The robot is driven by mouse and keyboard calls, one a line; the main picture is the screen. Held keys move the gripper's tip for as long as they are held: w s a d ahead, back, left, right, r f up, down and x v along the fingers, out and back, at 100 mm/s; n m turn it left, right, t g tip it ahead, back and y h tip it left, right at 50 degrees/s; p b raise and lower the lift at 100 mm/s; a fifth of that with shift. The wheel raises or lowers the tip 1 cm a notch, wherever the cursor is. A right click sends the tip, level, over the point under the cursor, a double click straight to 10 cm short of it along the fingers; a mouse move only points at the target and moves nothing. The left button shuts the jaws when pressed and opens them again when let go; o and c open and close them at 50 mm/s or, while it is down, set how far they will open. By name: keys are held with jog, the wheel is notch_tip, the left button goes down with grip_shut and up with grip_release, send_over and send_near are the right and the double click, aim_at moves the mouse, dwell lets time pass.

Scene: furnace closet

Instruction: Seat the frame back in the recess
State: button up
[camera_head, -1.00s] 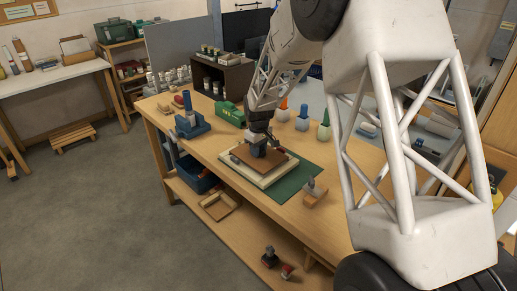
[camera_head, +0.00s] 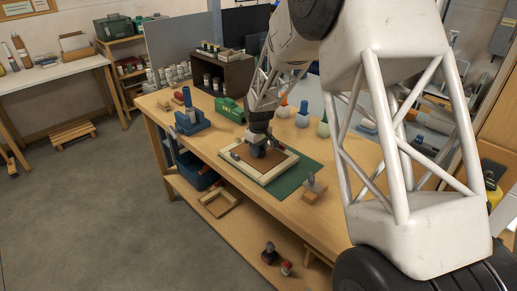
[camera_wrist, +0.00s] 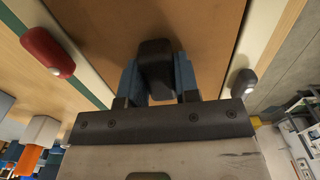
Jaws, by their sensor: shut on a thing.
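The frame back is a brown board (camera_head: 243,168) with a dark knob (camera_wrist: 155,65). In the head view it lies within the outline of the cream frame (camera_head: 284,169), which rests on a green mat (camera_head: 296,178). In the wrist view the board (camera_wrist: 205,30) shows between the frame's two cream sides. I cannot tell whether it lies fully flat in the recess. My gripper (camera_head: 258,152) is over the board and shut on the knob; its blue fingers also show in the wrist view (camera_wrist: 157,78). A red clip-like piece (camera_wrist: 47,52) and a grey one (camera_wrist: 242,82) sit at either side.
A wooden block with a grey upright (camera_head: 314,188) stands near the table's front edge. A blue tool (camera_head: 190,118), a green box (camera_head: 230,110) and several coloured-tip bottles (camera_head: 302,115) stand around the mat. A shelf below holds a tray (camera_head: 220,202).

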jog(key=o, duration=1)
jog(key=shift+r, duration=4)
